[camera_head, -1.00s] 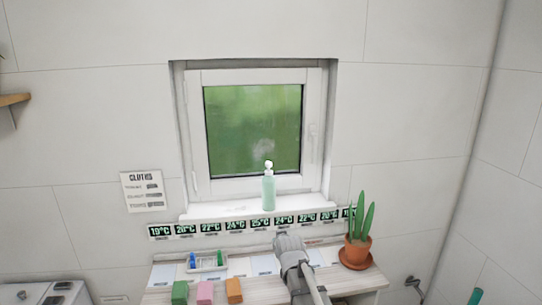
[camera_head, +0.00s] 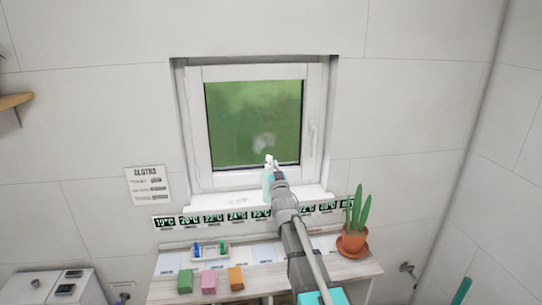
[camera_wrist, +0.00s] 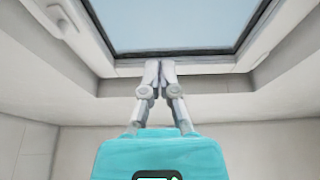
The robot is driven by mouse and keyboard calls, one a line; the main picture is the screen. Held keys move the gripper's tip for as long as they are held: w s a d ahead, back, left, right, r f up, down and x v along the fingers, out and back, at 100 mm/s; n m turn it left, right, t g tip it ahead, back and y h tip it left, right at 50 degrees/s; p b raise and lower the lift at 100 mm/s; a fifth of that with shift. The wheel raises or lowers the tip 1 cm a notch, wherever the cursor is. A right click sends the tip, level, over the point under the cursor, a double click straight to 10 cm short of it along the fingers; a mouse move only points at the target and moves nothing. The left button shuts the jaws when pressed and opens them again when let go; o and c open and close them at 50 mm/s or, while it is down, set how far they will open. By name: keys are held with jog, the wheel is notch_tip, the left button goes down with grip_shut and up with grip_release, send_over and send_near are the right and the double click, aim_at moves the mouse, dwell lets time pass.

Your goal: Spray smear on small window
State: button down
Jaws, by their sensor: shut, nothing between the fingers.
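The small window (camera_head: 255,120) with a white frame is set in the tiled wall. A pale whitish smear (camera_head: 263,142) shows on its green pane, low and near the middle. A pale green spray bottle (camera_head: 267,185) with a white head stands upright on the sill, partly hidden by my arm. In the wrist view my gripper (camera_wrist: 158,64) is shut and empty, its fingertips together in front of the window frame's edge (camera_wrist: 190,65). The bottle is not seen there. In the head view my arm reaches up beside the bottle; I cannot tell if they touch.
A row of temperature cards (camera_head: 213,218) runs below the sill (camera_head: 225,203). On the shelf (camera_head: 262,281) stand a potted plant (camera_head: 354,238) at right, a small tray (camera_head: 205,254), and green, pink and orange blocks at left.

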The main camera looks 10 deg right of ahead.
jog(key=shift+w, duration=0.1)
notch_tip(320, 180, up, 3)
jog(key=p, duration=0.3)
send_over(270, 157)
jog(key=s, duration=0.1)
jog(key=shift+a+f, duration=0.1)
jog(key=shift+f+b, duration=1.8)
jog(key=shift+b, duration=0.05)
jog(key=shift+s+f, duration=0.1)
